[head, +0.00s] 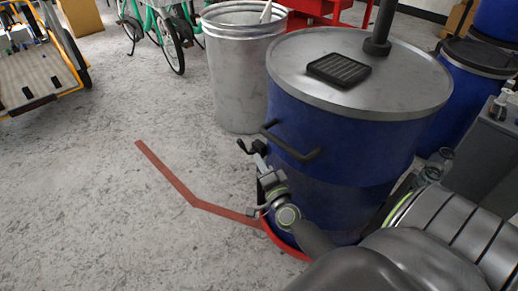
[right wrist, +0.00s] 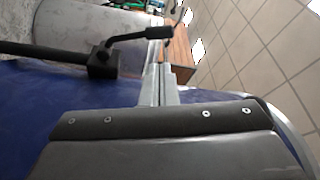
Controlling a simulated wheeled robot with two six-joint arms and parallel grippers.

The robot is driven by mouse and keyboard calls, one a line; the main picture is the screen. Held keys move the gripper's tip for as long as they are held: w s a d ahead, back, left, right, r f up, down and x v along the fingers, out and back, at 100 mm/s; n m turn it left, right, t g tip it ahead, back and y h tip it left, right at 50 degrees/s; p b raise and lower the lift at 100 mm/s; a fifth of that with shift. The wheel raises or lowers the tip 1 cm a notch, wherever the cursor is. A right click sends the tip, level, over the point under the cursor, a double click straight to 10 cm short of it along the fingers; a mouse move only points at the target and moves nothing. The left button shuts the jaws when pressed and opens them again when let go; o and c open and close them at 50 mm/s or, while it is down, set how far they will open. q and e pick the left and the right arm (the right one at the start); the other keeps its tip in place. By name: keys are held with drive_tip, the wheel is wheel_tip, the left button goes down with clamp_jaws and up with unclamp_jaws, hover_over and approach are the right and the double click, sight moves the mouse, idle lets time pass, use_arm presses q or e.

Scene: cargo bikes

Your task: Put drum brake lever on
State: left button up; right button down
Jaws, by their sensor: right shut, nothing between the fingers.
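The blue drum (head: 335,190) stands upright at the right of the head view, with a grey metal lid. The brake lever (head: 245,148) is a small black crank on the drum's left side. In the right wrist view the lever (right wrist: 134,36) rises from a black block (right wrist: 102,62) and bends right to a rounded grip. My right gripper (head: 260,160) is shut and empty, close beside the lever at the drum's wall. In the right wrist view its fingers (right wrist: 160,82) point toward the grip; I cannot tell whether they touch it. My left gripper is not in view.
A black handle bar (head: 292,146) sticks out from the drum. A red rim (head: 284,246) lies at the drum's foot, with a red strip (head: 190,200) on the floor. A metal bin (head: 240,75) stands behind.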

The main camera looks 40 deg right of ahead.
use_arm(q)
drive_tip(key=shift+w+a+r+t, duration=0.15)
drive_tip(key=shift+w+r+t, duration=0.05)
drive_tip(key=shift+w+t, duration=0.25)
use_arm(e)
drive_tip(key=f+x, duration=0.1)
drive_tip(key=x, duration=0.6)
drive_tip(key=shift+w+r, duration=0.3)
drive_tip(key=shift+r, duration=0.25)
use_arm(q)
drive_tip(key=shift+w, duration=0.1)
